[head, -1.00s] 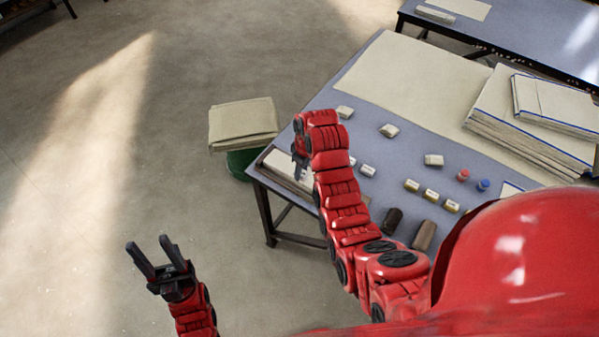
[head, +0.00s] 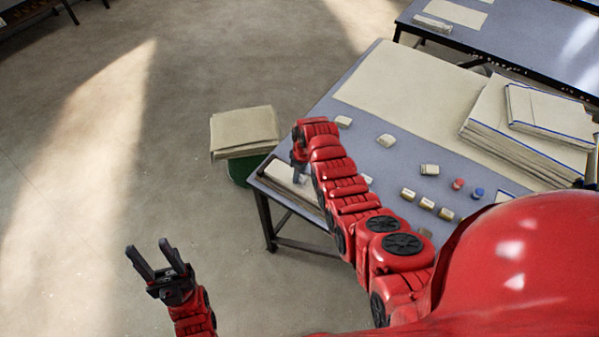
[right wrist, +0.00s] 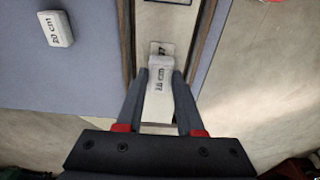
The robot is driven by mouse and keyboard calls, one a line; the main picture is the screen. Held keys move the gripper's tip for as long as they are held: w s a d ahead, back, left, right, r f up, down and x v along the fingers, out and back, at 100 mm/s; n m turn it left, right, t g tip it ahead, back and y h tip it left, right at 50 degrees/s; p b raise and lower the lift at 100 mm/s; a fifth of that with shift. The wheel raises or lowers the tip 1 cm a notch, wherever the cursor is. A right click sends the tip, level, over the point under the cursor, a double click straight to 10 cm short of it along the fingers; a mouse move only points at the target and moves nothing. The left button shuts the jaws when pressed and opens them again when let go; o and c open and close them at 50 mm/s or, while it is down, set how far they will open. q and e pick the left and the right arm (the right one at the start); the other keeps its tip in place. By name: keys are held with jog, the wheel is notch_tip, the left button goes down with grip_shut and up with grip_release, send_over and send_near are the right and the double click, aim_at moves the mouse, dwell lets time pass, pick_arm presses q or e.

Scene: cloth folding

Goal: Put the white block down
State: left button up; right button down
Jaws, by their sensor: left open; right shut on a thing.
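The white block (right wrist: 160,76), with a printed cm label, is between the fingers of my right gripper (right wrist: 161,80) in the right wrist view. The gripper is shut on it. The block is over a long pale tray (right wrist: 168,22) with dark wooden sides, overlapping a small label card (right wrist: 159,48). I cannot tell whether it touches the tray floor. In the head view my right gripper (head: 298,172) points down over the tray (head: 280,172) at the table's near-left corner; the block is hard to make out there. My left gripper (head: 154,259) is open and empty, over the floor.
Another pale block (right wrist: 56,28), marked 20 cm, lies left of the tray in the right wrist view. More small blocks (head: 386,140) stand on the blue-grey table (head: 372,115). A green bin with folded cloth (head: 244,130) on top stands beside the table.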

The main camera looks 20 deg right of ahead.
jog(key=shift+f, duration=0.2)
jog(key=c, duration=1)
grip_release()
jog(key=shift+f, duration=0.1)
jog(key=o, duration=0.5)
jog(key=shift+c, duration=0.2)
